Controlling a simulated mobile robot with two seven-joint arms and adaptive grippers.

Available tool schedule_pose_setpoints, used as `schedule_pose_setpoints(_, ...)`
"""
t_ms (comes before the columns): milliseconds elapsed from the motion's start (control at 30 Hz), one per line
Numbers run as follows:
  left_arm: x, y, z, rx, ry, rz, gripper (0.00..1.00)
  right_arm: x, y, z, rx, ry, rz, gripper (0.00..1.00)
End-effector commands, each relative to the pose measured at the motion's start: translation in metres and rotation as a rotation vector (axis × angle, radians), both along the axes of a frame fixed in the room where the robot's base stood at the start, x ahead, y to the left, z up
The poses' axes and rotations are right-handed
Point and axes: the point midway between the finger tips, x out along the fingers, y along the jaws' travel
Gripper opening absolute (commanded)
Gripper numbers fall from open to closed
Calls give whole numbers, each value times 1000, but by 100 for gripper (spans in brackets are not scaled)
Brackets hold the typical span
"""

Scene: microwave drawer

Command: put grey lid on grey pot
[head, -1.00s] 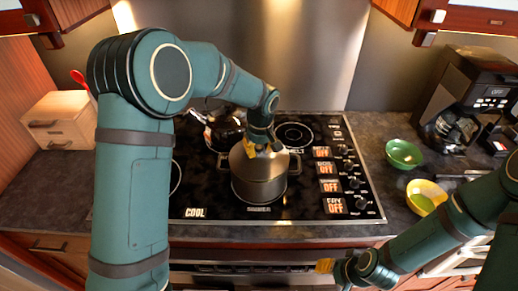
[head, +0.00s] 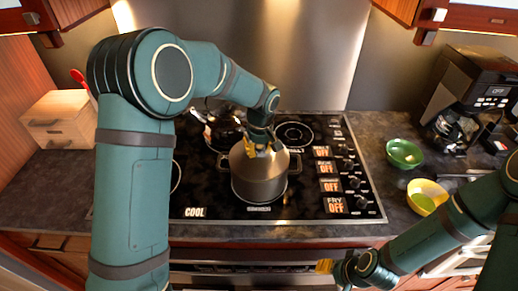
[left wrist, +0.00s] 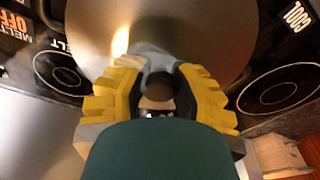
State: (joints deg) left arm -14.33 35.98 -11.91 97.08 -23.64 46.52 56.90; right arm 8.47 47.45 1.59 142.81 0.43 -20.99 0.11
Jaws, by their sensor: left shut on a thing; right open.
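The grey pot (head: 260,190) stands on the black stovetop, with its two side handles showing. The grey lid (head: 240,160) lies level over the pot's mouth, at or very near the rim; I cannot tell if it is fully seated. My left gripper (head: 262,150) reaches down from above and is shut on the lid's knob. In the left wrist view the yellow fingers (left wrist: 157,88) close around the knob, and the lid's broad disc (left wrist: 190,25) spreads behind them. My right gripper (head: 326,266) is open and away from the pot, low in front of the counter.
A green bowl (head: 404,153), a yellow bowl (head: 427,196) and a coffee machine (head: 465,95) are at the right. A wooden box (head: 58,120) is at the left.

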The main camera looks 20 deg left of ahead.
Motion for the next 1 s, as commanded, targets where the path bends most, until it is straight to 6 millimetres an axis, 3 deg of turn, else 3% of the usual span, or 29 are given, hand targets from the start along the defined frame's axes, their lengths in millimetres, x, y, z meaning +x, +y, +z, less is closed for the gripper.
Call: schedule_pose_setpoints(1000, 0, 0, -4, 0, -1, 0, 0, 0, 0, -5, 0, 0, 0, 47)
